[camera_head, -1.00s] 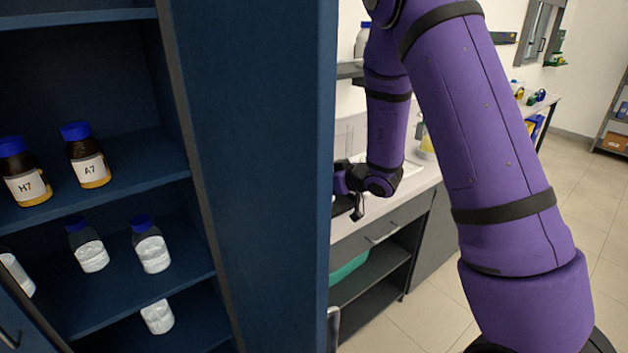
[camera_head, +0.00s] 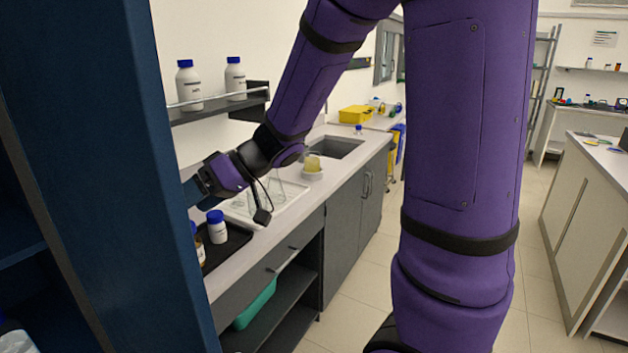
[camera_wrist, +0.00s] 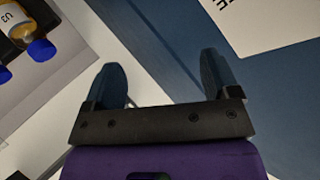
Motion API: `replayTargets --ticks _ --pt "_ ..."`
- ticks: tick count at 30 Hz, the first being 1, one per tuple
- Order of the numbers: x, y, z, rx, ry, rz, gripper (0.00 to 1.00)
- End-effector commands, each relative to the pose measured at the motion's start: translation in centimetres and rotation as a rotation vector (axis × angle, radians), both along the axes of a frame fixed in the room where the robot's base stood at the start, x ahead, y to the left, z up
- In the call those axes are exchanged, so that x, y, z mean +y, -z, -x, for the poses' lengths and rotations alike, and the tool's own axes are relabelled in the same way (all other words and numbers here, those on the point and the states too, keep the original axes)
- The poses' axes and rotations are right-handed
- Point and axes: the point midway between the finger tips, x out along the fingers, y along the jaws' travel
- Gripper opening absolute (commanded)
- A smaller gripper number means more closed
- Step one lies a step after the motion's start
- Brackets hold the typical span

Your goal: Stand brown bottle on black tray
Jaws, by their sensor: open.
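The black tray (camera_head: 237,238) lies on the left of the counter, partly hidden by the blue cabinet panel. A brown bottle (camera_head: 200,254) stands at its left side, mostly cut off by the panel. A white bottle with a blue cap (camera_head: 217,232) stands on the tray beside it. In the wrist view an amber bottle (camera_wrist: 17,22) with a blue cap and a label shows at upper left, with part of another blue cap below. My gripper (camera_wrist: 162,75) is open with nothing between its fingers. In the head view it is near the panel edge, above the tray, its tips hidden.
The blue cabinet panel (camera_head: 115,160) stands close on the left. A shelf (camera_head: 215,108) with two white bottles is above the counter. Glassware on a white mat (camera_head: 285,205), a beaker (camera_head: 312,163) and a sink (camera_head: 335,147) lie further right. The floor on the right is open.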

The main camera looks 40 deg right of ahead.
Motion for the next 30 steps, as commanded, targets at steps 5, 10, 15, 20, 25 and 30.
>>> replayTargets --ticks 5,10,15,20,25,30 --pt "-0.1 -2.7 6.0 0.141 -0.032 0.107 0.82" --pt "-1.5 -4.1 11.0 0.247 0.022 0.269 0.82" --pt "-3.9 -5.1 15.2 0.298 0.168 0.449 0.82" --pt "-6.5 -6.1 18.2 0.289 0.368 0.593 0.82" --pt "-8.6 -7.1 20.1 0.249 0.549 0.678 0.82" --pt "-9.5 -7.6 20.7 0.228 0.63 0.703 0.82"
